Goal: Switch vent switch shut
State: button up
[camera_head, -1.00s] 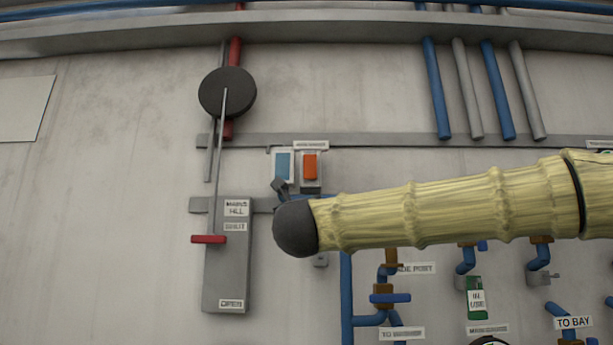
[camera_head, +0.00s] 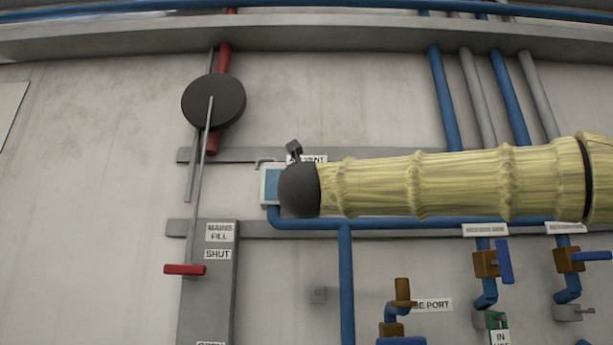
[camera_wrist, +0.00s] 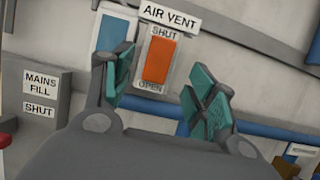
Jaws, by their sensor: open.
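The vent switch is an orange rocker (camera_wrist: 157,60) on a grey plate under an "AIR VENT" label (camera_wrist: 170,15) in the wrist view. "SHUT" is marked above the rocker and "OPEN" below it. My gripper (camera_wrist: 165,95) is open, its teal-padded fingers on either side of the switch in that view, with nothing between them. Whether it touches the plate cannot be told. In the head view my arm's dark end (camera_head: 299,190) covers the switch, and only part of the label (camera_head: 315,159) shows above it.
A blue-fronted box (camera_head: 271,185) sits just left of the switch. Further left are the mains fill plate (camera_head: 219,270), its red handle (camera_head: 185,269) and a dark disc (camera_head: 213,102). Blue pipes (camera_head: 345,280) and valves (camera_head: 487,263) lie below and right.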

jog(key=p+x, duration=0.3)
jog(key=x, duration=0.3)
jog(key=shift+w, duration=0.25)
jog(key=shift+s+r, duration=0.1)
jog(key=shift+r, duration=0.05)
